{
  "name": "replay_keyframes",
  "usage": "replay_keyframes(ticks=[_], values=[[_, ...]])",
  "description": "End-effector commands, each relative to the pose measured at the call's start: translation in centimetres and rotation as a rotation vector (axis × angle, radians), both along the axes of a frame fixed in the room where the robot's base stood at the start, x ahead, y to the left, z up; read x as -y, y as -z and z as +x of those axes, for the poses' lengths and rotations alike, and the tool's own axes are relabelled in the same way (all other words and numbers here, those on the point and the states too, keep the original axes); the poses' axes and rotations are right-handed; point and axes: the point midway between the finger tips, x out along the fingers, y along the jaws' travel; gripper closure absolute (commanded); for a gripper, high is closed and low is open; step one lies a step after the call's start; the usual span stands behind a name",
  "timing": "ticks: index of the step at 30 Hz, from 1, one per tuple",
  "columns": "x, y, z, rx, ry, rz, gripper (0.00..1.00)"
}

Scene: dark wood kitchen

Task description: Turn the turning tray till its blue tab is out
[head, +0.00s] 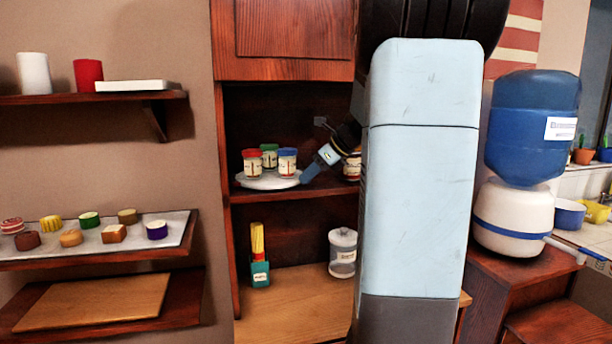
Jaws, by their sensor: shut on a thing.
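The turning tray (262,183) is a pale round disc on the middle shelf of the dark cabinet. Jars with a red lid (252,163), a green lid (269,155) and a blue lid (287,161) stand on it, upright. My gripper (308,175) reaches in from the right, slanting down to the tray's right edge, and is shut there on the tray. A blue-grey piece shows at its tip; I cannot tell whether this is the blue tab or part of my fingers. The exact grip is too small to see.
Another jar (352,166) stands right of the tray, partly hidden by my arm. Below are a teal holder with yellow sticks (259,262) and a clear canister (342,253). Wall shelves at left hold small items. A blue water dispenser (530,125) stands at right.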

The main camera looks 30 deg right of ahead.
Motion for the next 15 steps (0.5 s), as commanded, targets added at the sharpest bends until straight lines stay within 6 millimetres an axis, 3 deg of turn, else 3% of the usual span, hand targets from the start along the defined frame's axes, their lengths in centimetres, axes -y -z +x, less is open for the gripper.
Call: replay_keyframes(ticks=[3,12,13,15], values=[[0.0,0.0,0.0,0.0,0.0,0.0,1.0],[0.0,0.0,0.0,0.0,0.0,0.0,1.0],[-1.9,0.0,0.0,0.0,-0.006,-0.002,1.0],[-1.0,0.0,0.1,0.001,-0.004,0.001,1.0]])
